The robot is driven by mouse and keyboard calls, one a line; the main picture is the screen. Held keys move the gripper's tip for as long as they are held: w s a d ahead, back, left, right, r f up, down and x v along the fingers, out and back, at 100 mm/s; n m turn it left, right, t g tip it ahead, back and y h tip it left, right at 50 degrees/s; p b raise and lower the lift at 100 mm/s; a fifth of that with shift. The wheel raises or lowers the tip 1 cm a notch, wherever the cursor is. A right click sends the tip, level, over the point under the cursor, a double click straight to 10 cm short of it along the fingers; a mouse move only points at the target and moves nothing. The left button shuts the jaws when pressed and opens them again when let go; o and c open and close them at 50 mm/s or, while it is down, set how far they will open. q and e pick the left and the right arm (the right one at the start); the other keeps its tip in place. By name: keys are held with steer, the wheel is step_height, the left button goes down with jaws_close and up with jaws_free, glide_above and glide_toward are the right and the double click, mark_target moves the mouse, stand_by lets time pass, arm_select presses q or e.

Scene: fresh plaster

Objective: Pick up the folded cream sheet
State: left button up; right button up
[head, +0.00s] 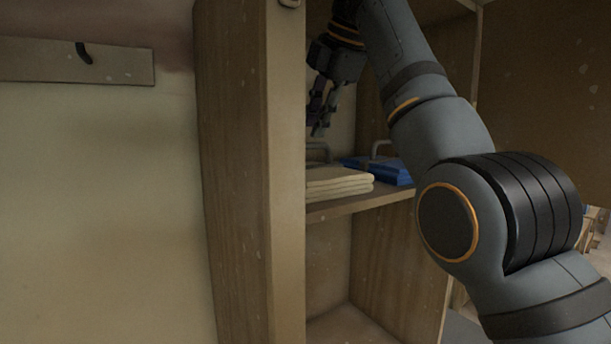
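The folded cream sheet (339,183) lies as a flat layered stack on a shelf (362,202) inside a wooden cabinet. Its left part is hidden behind the cabinet's side panel. My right gripper (320,128) hangs above the sheet with its fingers pointing down, apart from it. The fingers are dark and partly overlapped, so their opening is unclear. Nothing shows held between them. My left gripper is not in view.
A folded blue cloth (392,172) lies on the same shelf, right of the cream sheet. The cabinet's side panel (250,170) stands close on the left. The compartment below looks empty. A hook rail (110,66) is on the wall at left.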

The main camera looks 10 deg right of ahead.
mark_target(309, 144)
steer(key=shift+s+d+f, duration=0.15)
steer(key=shift+s+f, duration=0.15)
steer(key=shift+f, duration=0.15)
steer(key=shift+w+f, duration=0.5)
steer(key=shift+w, duration=0.05)
steer(key=x, duration=0.3)
steer(key=w+x, duration=0.1)
steer(key=x, duration=0.1)
steer(key=shift+a+r, duration=0.25)
steer(key=shift+r, duration=0.05)
steer(key=shift+w+f, duration=0.1)
steer(key=shift+f, duration=0.05)
steer(key=shift+s+d, duration=0.15)
steer(key=shift+s, duration=0.35)
steer(key=shift+c, duration=0.7)
jaws_close()
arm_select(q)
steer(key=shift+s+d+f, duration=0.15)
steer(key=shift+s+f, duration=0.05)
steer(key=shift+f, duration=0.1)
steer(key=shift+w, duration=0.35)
